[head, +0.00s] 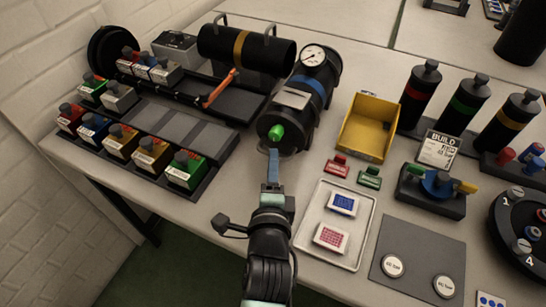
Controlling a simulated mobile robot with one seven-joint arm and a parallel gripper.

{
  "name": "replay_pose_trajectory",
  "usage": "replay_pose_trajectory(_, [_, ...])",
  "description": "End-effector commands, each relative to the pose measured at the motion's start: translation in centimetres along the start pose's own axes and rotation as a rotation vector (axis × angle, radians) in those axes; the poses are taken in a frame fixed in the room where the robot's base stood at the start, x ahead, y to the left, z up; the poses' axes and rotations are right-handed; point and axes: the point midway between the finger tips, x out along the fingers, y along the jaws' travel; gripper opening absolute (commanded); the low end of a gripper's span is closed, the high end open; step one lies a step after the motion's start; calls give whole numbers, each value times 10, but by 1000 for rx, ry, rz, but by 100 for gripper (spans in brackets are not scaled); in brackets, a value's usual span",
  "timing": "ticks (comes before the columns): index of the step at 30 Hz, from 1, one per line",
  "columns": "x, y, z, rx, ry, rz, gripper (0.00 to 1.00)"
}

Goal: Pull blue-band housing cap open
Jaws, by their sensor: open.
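The blue-band housing (313,88) is a dark cylinder with a blue ring and a gauge (313,56) on top. It lies on its side on the table, with its round dark cap (272,124) facing toward me. A bright green knob (276,133) sticks out from the middle of the cap. My gripper (273,153) is just in front of and below the green knob, with its blue fingers pointing at the cap. It is open and seems empty. Whether the fingers touch the knob is too small to tell. The cap appears closed against the housing.
A yellow bin (368,127) stands to the right of the housing. Red (337,165) and green (369,176) clips and a white tray (306,242) lie at near right. Racked colored boxes (148,152) stand at left. A yellow-band cylinder (246,48) with an orange handle is behind left.

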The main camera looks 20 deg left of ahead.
Motion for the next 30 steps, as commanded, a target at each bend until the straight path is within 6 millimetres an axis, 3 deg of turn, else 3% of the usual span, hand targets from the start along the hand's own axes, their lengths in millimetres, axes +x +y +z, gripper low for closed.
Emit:
replay_pose_trajectory(6, [24,0,1,-1,-1,-1,45])
replay_pose_trajectory(18, [30,0,1,-1,-1,0,45])
replay_pose_trajectory(25, [29,0,0,-1,-1,0,3])
replay_pose_trajectory(30, [29,0,0,-1,0,0,0])
